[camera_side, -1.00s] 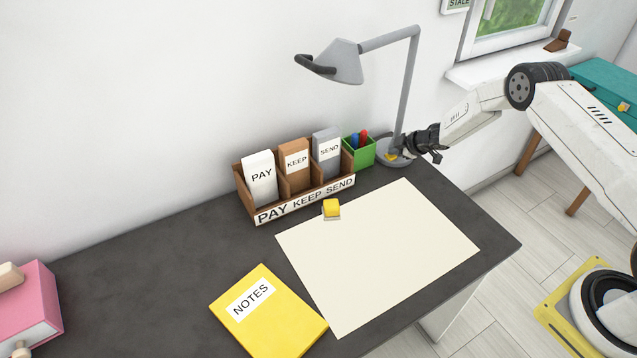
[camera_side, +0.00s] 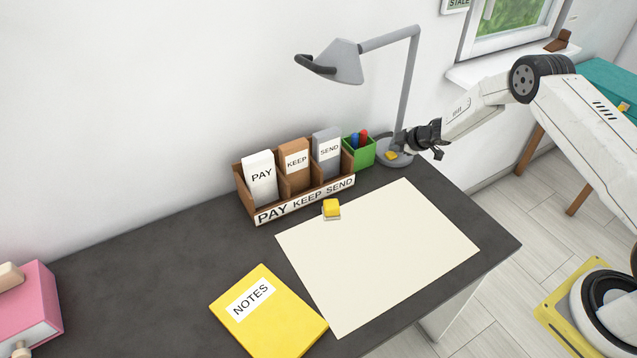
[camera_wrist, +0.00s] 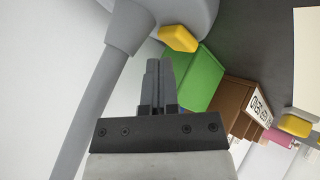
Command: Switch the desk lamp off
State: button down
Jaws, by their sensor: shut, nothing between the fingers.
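The grey desk lamp (camera_side: 405,90) stands at the back of the desk, its head out to the left; no glow shows clearly. Its round base (camera_side: 404,161) carries a yellow switch (camera_side: 391,155). In the wrist view the switch (camera_wrist: 178,38) sits on the base's edge, beyond my fingertips and slightly right. My gripper (camera_side: 402,141) is shut and empty, just above the base beside the lamp's post. In the wrist view the shut fingers (camera_wrist: 158,68) appear apart from the switch, with the post (camera_wrist: 100,85) to their left.
A green pen cup (camera_side: 358,152) stands close left of the lamp base, beside a brown letter sorter (camera_side: 304,200). A yellow notebook (camera_side: 268,325) and pink box (camera_side: 35,310) are farther left.

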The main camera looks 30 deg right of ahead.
aim_at(394, 155)
jog(key=shift+r, duration=2.7)
jog(key=shift+a+r, duration=0.15)
jog(key=shift+r, duration=0.3)
jog(key=s+a+r+m+g+h, duration=0.25)
jog(key=s+a+r+m, duration=0.35)
jog(key=s+r, duration=0.45)
jog(key=s+a+r+m+g, duration=0.2)
jog(key=s+a, duration=0.2)
jog(key=s, duration=0.8)
jog(key=s+a+r+m+g, duration=0.2)
jog(key=s+a+m, duration=0.1)
jog(key=s, duration=0.9)
jog(key=shift+a+r+y, duration=0.35)
jog(key=shift+a, duration=0.2)
